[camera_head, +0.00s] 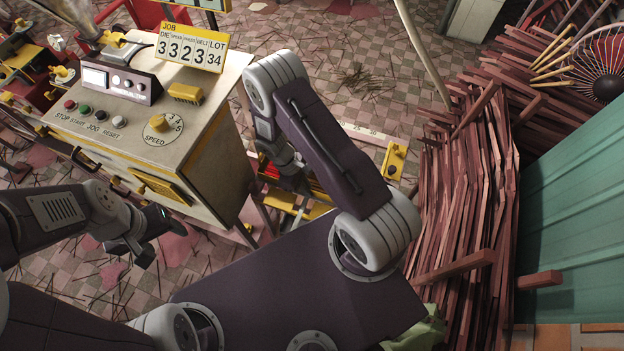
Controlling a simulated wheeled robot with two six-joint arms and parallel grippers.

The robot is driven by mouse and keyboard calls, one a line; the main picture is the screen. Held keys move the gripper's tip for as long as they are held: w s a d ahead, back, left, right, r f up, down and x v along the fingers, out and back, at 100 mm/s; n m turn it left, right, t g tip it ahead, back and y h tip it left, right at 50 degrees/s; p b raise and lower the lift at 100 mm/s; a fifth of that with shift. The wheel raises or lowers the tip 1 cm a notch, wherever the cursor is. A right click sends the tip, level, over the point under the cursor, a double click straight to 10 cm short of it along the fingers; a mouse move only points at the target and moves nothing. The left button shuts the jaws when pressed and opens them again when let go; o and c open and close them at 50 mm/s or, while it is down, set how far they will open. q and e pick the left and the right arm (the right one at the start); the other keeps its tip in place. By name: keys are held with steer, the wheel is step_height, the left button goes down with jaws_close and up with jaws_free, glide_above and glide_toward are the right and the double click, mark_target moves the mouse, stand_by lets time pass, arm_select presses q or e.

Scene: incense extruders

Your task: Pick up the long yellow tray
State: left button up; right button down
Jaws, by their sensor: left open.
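A yellow piece that may be the long yellow tray (317,211) shows low beside the machine, below my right gripper. My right arm covers much of it, so I cannot tell its full length. My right gripper (292,183) points down just above it, dark against the shadow. Its fingertips are too hidden to tell whether they are open or touch the yellow piece. My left gripper (155,238) is open and empty, in front of the machine's lower front, apart from the yellow piece.
The extruder machine (205,140), with buttons and a speed dial, fills the upper left. A scale strip with a yellow end block (396,158) lies right of my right arm. Reddish stick bundles (455,210) crowd the right, near a teal panel (575,200). Tiled floor with scattered sticks shows behind.

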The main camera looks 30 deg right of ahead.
steer(key=shift+r, duration=0.1)
step_height(320, 180, up, 18)
steer(key=p, duration=0.1)
